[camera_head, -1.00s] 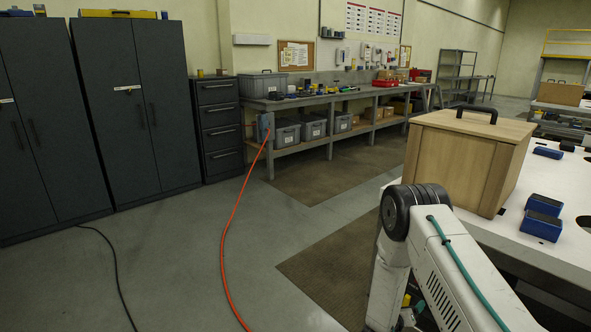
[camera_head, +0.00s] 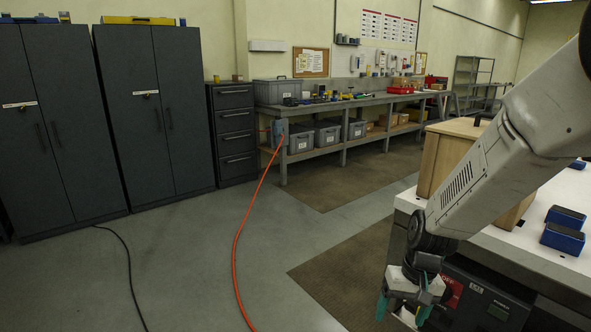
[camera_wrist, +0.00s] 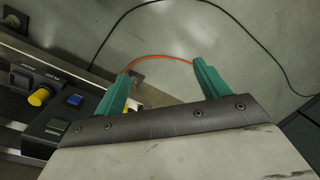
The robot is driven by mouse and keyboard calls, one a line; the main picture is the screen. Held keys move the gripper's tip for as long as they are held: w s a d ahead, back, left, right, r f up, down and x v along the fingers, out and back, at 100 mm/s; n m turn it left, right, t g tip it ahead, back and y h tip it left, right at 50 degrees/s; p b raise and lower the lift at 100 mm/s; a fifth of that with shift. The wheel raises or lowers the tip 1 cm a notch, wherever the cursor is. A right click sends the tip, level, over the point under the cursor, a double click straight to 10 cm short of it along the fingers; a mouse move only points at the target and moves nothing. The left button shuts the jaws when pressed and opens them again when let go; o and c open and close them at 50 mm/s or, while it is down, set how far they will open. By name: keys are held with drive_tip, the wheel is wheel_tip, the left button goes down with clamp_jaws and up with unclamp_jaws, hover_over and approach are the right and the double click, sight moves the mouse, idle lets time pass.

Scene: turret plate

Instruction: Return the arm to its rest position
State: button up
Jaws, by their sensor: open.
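My arm comes in from the upper right in the head view, in front of the white table, and bends down at the elbow. My gripper (camera_head: 402,306) hangs low beside the table's left edge, pointing down. In the wrist view my gripper (camera_wrist: 165,85) shows its two teal fingers spread apart with nothing between them. The floor and an orange hose lie beyond the fingertips.
A wooden box (camera_head: 444,160) and blue blocks (camera_head: 563,236) are on the white table (camera_head: 537,218). A control panel (camera_head: 488,300) is under its edge, close to my gripper. An orange hose (camera_head: 239,240) crosses the open floor. Dark cabinets (camera_head: 158,110) line the left wall.

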drive_tip(key=s+d+r+t+h, duration=0.1)
drive_tip(key=s+d+r, duration=0.2)
drive_tip(key=s+r, duration=1.7)
drive_tip(key=shift+s+d+r+n+t+h, duration=0.15)
drive_tip(key=shift+s+r+n+t+h, duration=0.25)
drive_tip(key=shift+s, duration=0.4)
